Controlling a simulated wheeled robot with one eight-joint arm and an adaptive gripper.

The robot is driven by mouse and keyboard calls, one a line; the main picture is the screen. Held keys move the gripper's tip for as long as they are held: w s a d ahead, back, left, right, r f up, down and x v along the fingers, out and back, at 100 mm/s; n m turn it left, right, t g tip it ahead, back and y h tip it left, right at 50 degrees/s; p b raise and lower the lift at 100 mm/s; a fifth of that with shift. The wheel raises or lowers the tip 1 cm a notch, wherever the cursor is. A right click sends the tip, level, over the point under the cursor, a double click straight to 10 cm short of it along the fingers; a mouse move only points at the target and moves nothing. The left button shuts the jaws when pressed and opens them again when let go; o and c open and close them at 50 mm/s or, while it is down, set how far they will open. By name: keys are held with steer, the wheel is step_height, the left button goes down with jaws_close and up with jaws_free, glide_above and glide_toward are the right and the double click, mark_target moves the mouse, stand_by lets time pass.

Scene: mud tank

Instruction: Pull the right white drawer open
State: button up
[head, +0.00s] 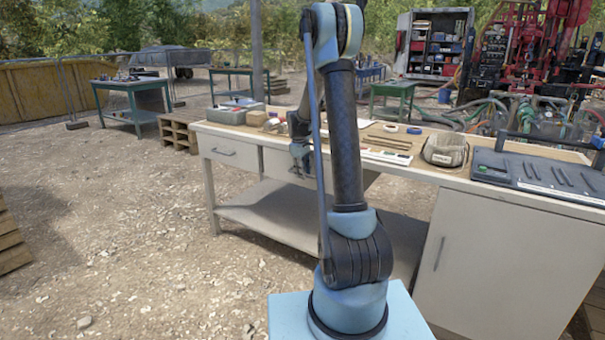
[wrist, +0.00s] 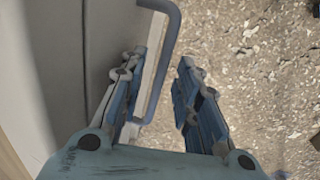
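The right white drawer (head: 274,163) sits under the worktop in the head view, partly hidden behind my arm and gripper; it looks shut. Its front (wrist: 65,55) fills the left of the wrist view. A dark blue-grey bar handle (wrist: 173,22) sticks out from that front. My gripper (head: 299,165) is in front of the right drawer, pointing down. In the wrist view my gripper (wrist: 168,75) is open, with the handle's bar running down between the fingers, close to the left finger. I cannot tell whether they touch.
The left drawer (head: 229,151) is shut beside it. The workbench top (head: 300,138) holds tools, a grey pouch (head: 445,149) and a dark case (head: 540,175). A white cabinet (head: 500,260) stands at the right. Gravel ground in front at the left is clear.

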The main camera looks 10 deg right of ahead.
jaws_close()
